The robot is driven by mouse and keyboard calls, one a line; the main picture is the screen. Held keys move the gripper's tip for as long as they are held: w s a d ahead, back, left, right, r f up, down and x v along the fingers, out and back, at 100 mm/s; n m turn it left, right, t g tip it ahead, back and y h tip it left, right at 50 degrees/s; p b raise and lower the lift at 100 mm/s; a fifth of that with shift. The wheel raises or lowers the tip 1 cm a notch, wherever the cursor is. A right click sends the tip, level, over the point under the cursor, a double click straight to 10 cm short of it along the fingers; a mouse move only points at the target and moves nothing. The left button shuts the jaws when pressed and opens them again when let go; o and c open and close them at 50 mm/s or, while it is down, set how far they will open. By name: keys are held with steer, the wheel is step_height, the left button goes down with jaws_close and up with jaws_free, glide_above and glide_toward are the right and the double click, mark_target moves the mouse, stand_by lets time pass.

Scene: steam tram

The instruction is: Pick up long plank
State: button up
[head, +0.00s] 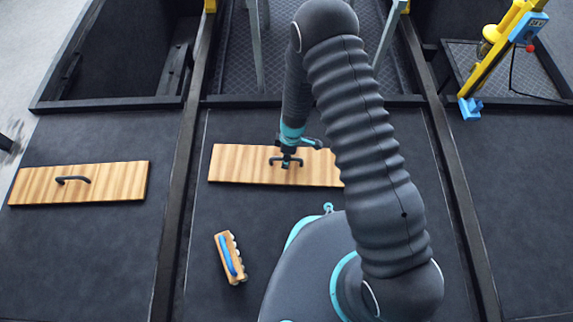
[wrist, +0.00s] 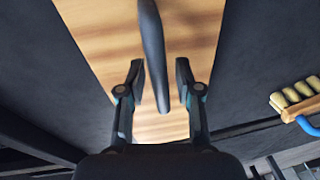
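A wooden plank (head: 235,165) with a dark handle lies flat on the dark floor in the middle of the head view; my arm hides its right end. A second wooden plank (head: 110,183) with a dark handle lies at the left; I cannot tell which is longer. My gripper (head: 286,161) is at the middle plank's handle. In the wrist view, my gripper (wrist: 160,75) is open, with one finger on each side of the handle (wrist: 152,45) and a gap on both sides. The plank's wood (wrist: 100,35) shows beneath.
A brush with a blue handle (head: 231,257) lies on the floor in front of the middle plank. Dark raised rails (head: 178,190) run along both sides of this floor section. An open pit (head: 110,60) is at the back left. A yellow post (head: 495,50) stands at the back right.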

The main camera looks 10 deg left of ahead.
jaws_close()
steer(key=shift+r, duration=0.1)
